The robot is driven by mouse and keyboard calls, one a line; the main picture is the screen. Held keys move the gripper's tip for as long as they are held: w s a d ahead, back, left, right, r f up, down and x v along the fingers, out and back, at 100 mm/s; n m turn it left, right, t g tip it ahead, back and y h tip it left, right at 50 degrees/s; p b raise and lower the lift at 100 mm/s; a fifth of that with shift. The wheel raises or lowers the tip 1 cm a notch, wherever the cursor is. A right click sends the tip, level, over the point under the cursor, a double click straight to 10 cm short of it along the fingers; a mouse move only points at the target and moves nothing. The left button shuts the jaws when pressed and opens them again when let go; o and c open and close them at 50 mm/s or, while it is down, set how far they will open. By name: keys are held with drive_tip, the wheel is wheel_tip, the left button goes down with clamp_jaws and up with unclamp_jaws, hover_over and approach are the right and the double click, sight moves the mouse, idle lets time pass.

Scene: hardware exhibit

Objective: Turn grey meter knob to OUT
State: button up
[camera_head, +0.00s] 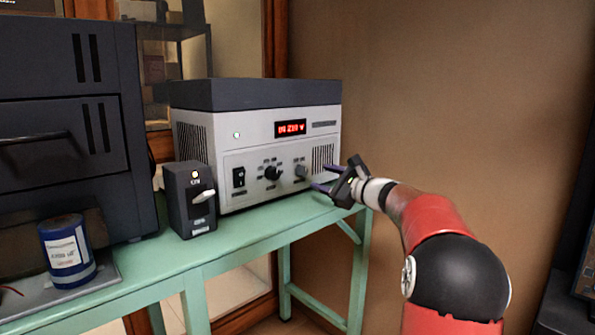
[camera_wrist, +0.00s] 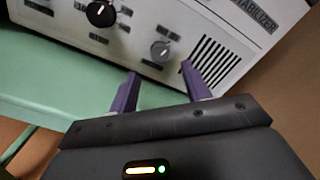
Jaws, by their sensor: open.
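The grey meter knob (camera_head: 301,171) is on the right of the front panel of a light grey stabilizer (camera_head: 250,150) with a dark top. In the wrist view the grey knob (camera_wrist: 160,50) lies just beyond the fingertips, between their lines; its label is too small to read. A larger black knob (camera_head: 271,173) sits to its left and also shows in the wrist view (camera_wrist: 101,14). My gripper (camera_head: 318,177) is open and empty, in front of the panel's lower right. Its two purple fingers (camera_wrist: 160,68) point at the panel and appear apart from the knob.
The stabilizer stands on a green table (camera_head: 245,238). A black switch box (camera_head: 190,198) with a lever stands to its left front. A blue can (camera_head: 68,250) and a large dark cabinet (camera_head: 70,130) are further left. A brown wall is at right.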

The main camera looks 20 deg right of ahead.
sight(305, 172)
drive_tip(key=p+x, duration=0.1)
drive_tip(key=x, duration=0.6)
drive_tip(key=shift+w, duration=0.1)
drive_tip(key=c, duration=1)
drive_tip(key=shift+f, duration=0.1)
